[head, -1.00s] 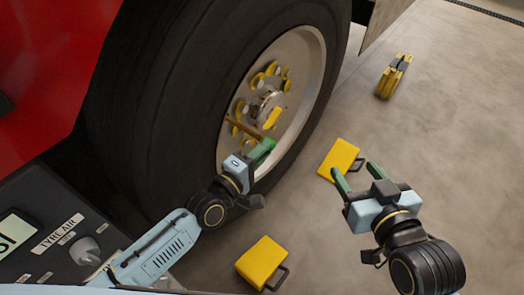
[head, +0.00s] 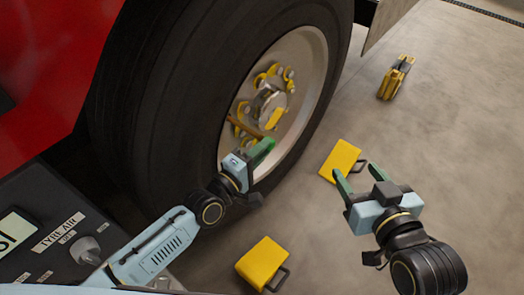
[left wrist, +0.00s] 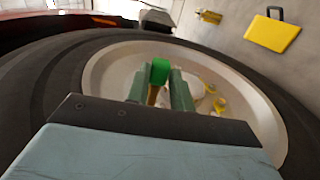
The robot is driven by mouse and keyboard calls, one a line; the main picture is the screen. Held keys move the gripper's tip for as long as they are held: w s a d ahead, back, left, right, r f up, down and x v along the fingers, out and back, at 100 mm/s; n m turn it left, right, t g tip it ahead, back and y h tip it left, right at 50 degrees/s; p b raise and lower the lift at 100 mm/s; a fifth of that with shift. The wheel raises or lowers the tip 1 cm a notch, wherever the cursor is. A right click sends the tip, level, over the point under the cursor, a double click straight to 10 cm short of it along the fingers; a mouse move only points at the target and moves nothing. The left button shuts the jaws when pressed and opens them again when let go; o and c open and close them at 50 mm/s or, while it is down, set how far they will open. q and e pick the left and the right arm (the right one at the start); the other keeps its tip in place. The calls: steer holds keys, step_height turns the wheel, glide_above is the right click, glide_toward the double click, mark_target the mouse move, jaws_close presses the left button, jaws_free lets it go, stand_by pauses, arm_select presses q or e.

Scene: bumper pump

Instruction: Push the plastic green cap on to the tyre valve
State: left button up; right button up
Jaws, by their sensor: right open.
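The green cap (left wrist: 160,71) is between the two fingertips of my left gripper (left wrist: 161,86) in the left wrist view, and the fingers appear to press on its sides. A brass tyre valve stem (left wrist: 152,95) shows just below the cap, in line with it. Whether the cap is seated on the stem cannot be told. In the head view the valve stem (head: 246,128) juts from the wheel hub towards my left gripper (head: 264,149), whose green fingers hide the cap. My right gripper (head: 358,175) is open and empty above the floor, right of the wheel.
The large black tyre (head: 165,110) and pale rim (head: 309,90) surround the valve. Yellow wheel-nut markers (head: 275,118) sit near the stem. Two yellow chocks (head: 342,160) (head: 262,263) and a folded yellow item (head: 396,77) lie on the floor. A tyre air panel (head: 55,235) stands at lower left.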

arm_select(q)
steer(key=o, duration=0.4)
steer(key=shift+o, duration=0.2)
steer(key=shift+d, duration=0.1)
